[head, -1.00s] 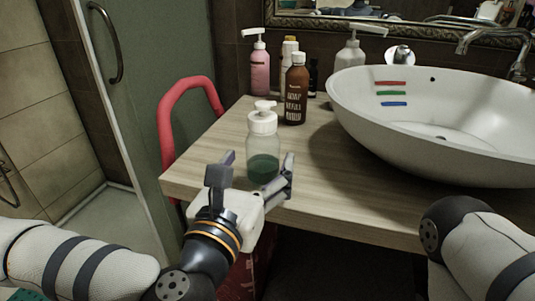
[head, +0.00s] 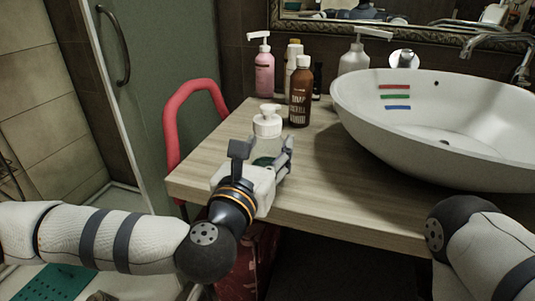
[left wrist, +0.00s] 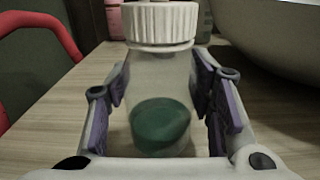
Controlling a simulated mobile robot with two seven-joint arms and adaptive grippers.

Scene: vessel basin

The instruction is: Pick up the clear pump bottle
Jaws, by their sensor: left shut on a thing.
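The clear pump bottle (head: 267,124) has a white pump cap and green liquid low inside. It stands upright at the near left part of the wooden counter (head: 330,185). My left gripper (head: 264,153) is shut on its body, below the cap. In the left wrist view the bottle (left wrist: 160,95) sits between the two purple-padded fingers. The gripper hides the bottle's lower part in the head view. My right gripper is out of view; only part of that arm shows at the lower right.
Behind stand a brown bottle (head: 300,97), a pink pump bottle (head: 264,72) and a white pump bottle (head: 354,58). A white basin (head: 430,150) fills the right of the counter. A red curved rail (head: 172,125) rises beside the counter's left edge.

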